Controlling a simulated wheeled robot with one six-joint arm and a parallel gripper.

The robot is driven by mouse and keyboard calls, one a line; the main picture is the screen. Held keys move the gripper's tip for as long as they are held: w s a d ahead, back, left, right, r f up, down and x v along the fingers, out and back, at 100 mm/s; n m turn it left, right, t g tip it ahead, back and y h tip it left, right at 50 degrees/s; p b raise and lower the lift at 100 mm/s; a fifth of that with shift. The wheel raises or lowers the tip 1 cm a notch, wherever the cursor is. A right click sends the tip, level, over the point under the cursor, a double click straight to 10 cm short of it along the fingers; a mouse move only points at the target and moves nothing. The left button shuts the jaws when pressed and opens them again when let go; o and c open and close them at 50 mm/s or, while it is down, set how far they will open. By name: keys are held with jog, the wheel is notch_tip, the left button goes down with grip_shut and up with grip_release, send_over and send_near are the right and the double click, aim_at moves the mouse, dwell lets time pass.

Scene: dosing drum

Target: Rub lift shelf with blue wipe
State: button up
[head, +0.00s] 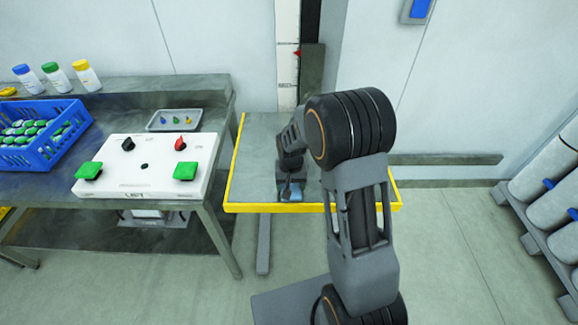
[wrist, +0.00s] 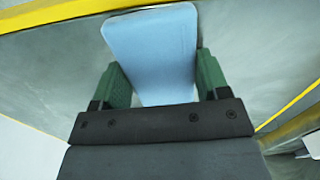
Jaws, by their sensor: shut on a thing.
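The lift shelf (head: 257,150) is a grey plate with a yellow edge, to the right of the workbench in the head view. In the wrist view its grey surface (wrist: 60,75) fills much of the picture. My gripper (wrist: 155,85) is shut on the blue wipe (wrist: 152,50), a light blue rounded pad between green fingers. In the head view my gripper (head: 290,190) is low over the front part of the shelf, near the yellow edge. The wipe is small and partly hidden there. I cannot tell whether it touches the shelf.
The workbench (head: 215,125) at left holds a control box (head: 140,185) with green buttons, a blue crate (head: 45,140), a small tray (head: 175,120) and three bottles (head: 57,77). The floor (head: 450,240) between is clear.

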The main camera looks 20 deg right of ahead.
notch_tip(320, 180, up, 4)
jog(key=shift+d+f+p, duration=0.15)
jog(key=shift+p, duration=0.35)
jog(key=shift+r+p, duration=1.6)
jog(key=shift+r, duration=0.65)
